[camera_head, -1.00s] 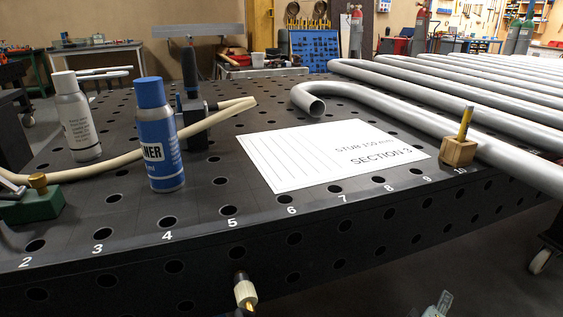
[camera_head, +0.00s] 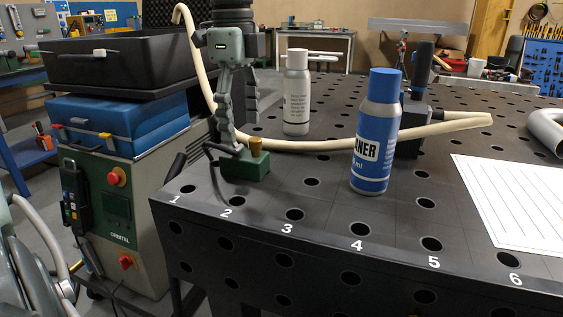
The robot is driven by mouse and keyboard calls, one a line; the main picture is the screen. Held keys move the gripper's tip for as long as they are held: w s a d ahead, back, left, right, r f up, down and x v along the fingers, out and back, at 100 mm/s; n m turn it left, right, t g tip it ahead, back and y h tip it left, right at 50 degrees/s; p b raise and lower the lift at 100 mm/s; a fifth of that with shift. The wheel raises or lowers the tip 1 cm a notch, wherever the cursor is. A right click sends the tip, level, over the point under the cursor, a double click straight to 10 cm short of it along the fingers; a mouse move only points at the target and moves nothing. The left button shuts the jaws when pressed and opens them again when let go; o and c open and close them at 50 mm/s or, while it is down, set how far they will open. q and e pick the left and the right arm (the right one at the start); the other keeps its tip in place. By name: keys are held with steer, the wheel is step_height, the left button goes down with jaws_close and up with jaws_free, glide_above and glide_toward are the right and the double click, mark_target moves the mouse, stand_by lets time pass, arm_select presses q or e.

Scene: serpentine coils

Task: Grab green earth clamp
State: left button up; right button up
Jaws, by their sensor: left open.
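The green earth clamp (camera_head: 245,168) is a small green block with a brass knob on top. It sits on the dark perforated table (camera_head: 312,215) near its left corner, behind the number 2. A black cable runs at its left side. My left gripper (camera_head: 240,135) points down from the top of the view, just above and partly in front of the clamp. Its fingers are open, with one fingertip close to the clamp's top left. I cannot tell whether it touches. My right gripper is not in view.
A blue spray can (camera_head: 377,135) and a white bottle (camera_head: 297,95) stand right of the clamp. A beige hose (camera_head: 330,146) runs behind it. A green orbital welding unit (camera_head: 125,215) stands left of the table. A white sheet (camera_head: 515,200) lies at right.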

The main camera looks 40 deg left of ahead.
mark_target(246, 154)
arm_select(q)
steer(key=shift+s+a+f, duration=0.1)
steer(key=shift+a+f, duration=0.05)
steer(key=shift+f, duration=0.35)
steer(key=f, duration=0.6)
steer(key=shift+w+d+f+p, duration=0.2)
steer(key=shift+w+f+p, duration=0.1)
steer(key=shift+r, duration=0.1)
jaws_close()
